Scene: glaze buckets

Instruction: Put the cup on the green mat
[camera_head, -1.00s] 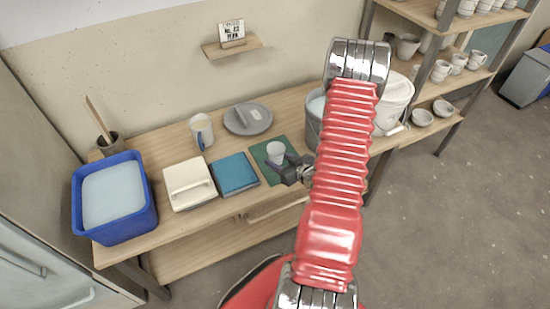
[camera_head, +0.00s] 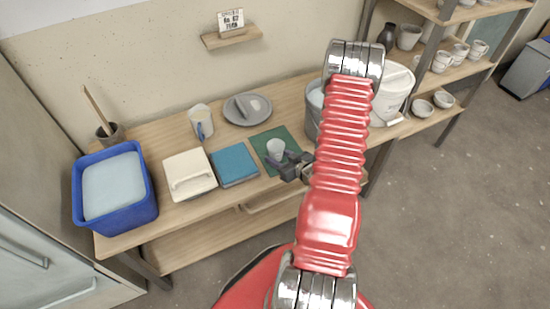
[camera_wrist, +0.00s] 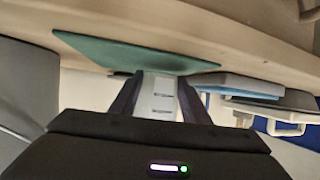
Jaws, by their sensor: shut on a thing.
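A small pale cup (camera_head: 276,147) is over the green mat (camera_head: 268,139) on the wooden table in the head view. My gripper (camera_head: 285,160) reaches in from the right and is shut on the cup. In the wrist view the pale cup (camera_wrist: 157,97) stands between the two dark fingers, with the green mat (camera_wrist: 130,56) showing behind it. My fingers hide part of the cup and the mat's front right part. I cannot tell whether the cup's base touches the mat.
Behind are a pitcher (camera_head: 201,121) and a grey plate (camera_head: 247,109). A grey bucket (camera_head: 313,112) stands to the right, partly hidden by my arm.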

